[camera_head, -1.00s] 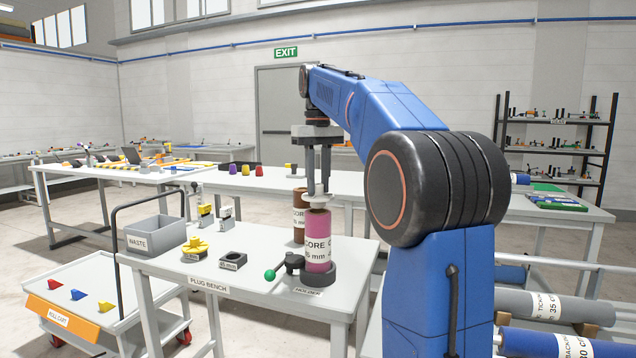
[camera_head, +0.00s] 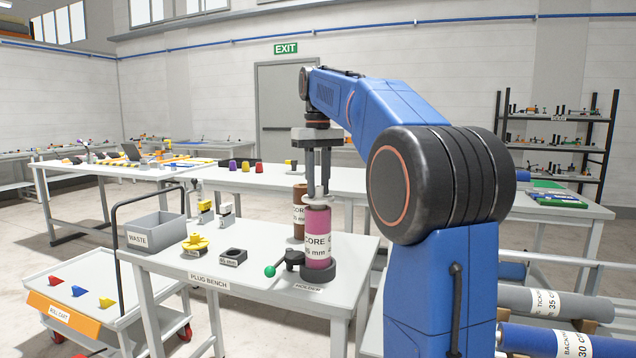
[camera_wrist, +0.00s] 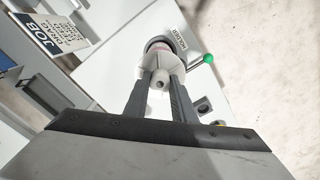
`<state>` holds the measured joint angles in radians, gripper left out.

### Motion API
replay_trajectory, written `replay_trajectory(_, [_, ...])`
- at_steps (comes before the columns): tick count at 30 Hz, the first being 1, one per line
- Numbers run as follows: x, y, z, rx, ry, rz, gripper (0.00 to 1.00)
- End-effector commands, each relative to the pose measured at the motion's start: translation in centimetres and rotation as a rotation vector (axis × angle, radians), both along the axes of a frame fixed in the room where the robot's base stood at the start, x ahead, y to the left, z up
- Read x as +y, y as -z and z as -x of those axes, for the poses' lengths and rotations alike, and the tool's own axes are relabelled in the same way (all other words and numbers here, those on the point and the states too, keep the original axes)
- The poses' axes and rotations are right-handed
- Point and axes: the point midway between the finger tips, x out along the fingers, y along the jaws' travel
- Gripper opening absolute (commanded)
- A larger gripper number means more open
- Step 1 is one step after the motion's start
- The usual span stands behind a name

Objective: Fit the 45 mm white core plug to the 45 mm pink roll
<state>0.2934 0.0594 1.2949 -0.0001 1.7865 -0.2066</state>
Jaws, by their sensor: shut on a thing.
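The pink roll (camera_head: 317,228) stands upright in a dark round holder (camera_head: 318,273) on the plug bench. My gripper (camera_head: 319,192) points straight down over the roll, its fingers shut on the white core plug (camera_head: 319,201). The plug is at the roll's top end, in line with it. It looks down on or very close to the rim; the fingers and the plug hide how far it is in. In the wrist view the white plug (camera_wrist: 160,68) sits between my fingertips, with a little pink behind it.
A green-knobbed lever (camera_head: 270,271) sticks out left of the holder. A brown roll (camera_head: 299,203) stands close behind the pink one. A yellow plug (camera_head: 195,243), a black square block (camera_head: 233,257) and a grey waste bin (camera_head: 155,231) are to the left.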

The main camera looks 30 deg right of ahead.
Motion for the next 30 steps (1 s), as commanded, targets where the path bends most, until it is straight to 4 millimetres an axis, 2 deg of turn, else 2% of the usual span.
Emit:
replay_trajectory(28, [0.0,1.9,0.0,0.001,0.0,0.0,0.0])
replay_trajectory(29, [0.0,1.9,0.0,0.001,0.0,0.0,0.28])
replay_trajectory(30, [0.0,1.9,0.0,0.0,0.0,0.0,0.38])
